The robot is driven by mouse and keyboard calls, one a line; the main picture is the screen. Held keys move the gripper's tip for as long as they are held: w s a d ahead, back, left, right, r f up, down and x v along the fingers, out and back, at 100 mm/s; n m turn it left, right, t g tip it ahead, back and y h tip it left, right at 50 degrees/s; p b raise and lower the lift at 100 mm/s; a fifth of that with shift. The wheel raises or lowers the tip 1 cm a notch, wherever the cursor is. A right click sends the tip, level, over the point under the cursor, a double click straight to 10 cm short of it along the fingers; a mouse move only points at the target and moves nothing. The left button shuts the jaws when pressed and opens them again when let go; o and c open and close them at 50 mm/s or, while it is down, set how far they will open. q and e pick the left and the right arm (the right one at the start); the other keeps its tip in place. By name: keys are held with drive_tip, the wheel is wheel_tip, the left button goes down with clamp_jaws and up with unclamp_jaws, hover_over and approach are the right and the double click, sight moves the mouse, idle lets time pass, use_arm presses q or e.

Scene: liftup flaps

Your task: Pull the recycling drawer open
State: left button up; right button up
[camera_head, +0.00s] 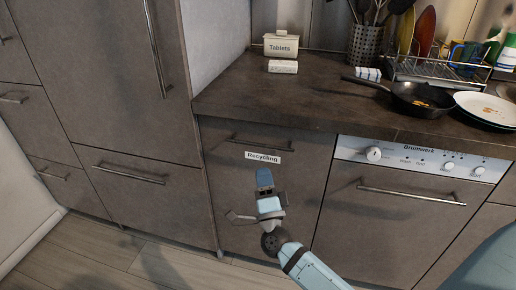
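The recycling drawer (222,165) is a dark grey-brown front under the counter, with a white "Recycling" label (262,157). Its bar handle (250,144) runs along the top, just above the label. The drawer front looks flush with the cabinet, shut. My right gripper (264,178) is in front of the drawer, just below the label, pointing up towards the handle. It appears apart from the handle. Its fingers show as one dark blue block, so any gap between them cannot be made out. My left gripper is not in view.
A dishwasher (390,225) with a bar handle stands right of the drawer. Other drawers (125,190) and a tall cabinet are at left. The counter (290,95) holds a tablets box (281,46), a black pan (424,98), plates and a dish rack. The floor (90,265) at left is clear.

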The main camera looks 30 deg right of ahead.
sight(258, 146)
drive_tip(key=b+x, duration=0.1)
drive_tip(key=x, duration=0.8)
drive_tip(key=shift+w, duration=0.1)
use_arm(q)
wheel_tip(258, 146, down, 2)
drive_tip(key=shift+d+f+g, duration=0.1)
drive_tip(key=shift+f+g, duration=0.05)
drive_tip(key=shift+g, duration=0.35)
use_arm(e)
clamp_jaws()
